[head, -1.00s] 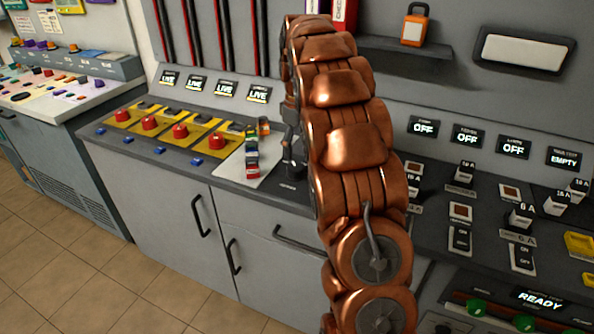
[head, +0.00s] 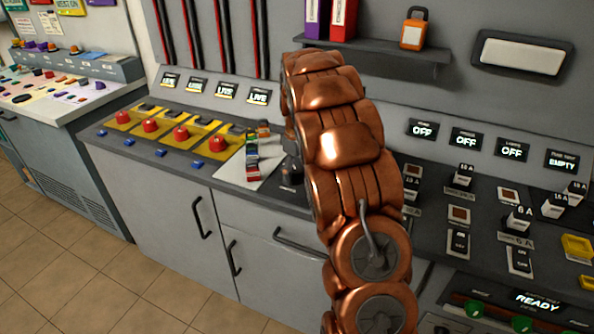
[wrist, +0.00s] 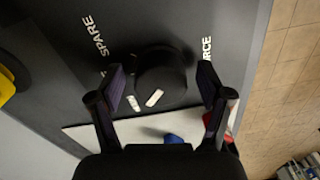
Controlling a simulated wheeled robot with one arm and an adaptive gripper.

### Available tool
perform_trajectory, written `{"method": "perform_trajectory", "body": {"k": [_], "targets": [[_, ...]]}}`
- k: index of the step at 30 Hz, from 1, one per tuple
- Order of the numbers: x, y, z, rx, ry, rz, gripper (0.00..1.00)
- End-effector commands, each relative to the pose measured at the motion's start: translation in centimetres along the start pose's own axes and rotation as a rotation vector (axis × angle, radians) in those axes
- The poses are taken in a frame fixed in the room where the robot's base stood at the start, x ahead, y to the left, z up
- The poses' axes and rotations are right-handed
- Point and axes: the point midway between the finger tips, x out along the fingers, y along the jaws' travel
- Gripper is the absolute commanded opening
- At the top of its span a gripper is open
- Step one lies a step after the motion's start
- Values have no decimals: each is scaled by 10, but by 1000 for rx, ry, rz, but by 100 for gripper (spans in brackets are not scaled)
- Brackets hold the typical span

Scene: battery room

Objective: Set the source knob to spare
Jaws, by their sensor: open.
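The source knob (wrist: 165,72) is black and round in the wrist view, with a white bar on its lower part. The word SPARE (wrist: 92,36) is printed on the dark panel to its upper left. A partly covered label ending in "RCE" (wrist: 207,48) is to its right. Another short white mark lies just left of the knob's bar. My gripper (wrist: 160,80) is open, with one finger on each side of the knob and gaps showing. I cannot tell whether the fingers are down around it. In the head view my copper arm hides most of this spot.
A pale plate (head: 262,172) with small coloured pieces lies left of my gripper. Red buttons on yellow plates (head: 201,146) are further left. Switches (head: 458,241) stand to the right of my arm. A shelf (head: 385,52) with binders and an orange padlock (head: 413,33) is behind.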

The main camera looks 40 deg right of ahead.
Motion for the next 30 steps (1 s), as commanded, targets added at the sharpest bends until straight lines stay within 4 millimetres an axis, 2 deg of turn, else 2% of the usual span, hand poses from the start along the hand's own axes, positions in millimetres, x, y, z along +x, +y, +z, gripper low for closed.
{"method": "perform_trajectory", "body": {"k": [2, 18, 30], "targets": [[0, 0, 0, 0, 0, 0, 76], [0, 0, 0, 0, 0, 0, 20], [0, 0, 0, 71, 3, 1, 18]]}}
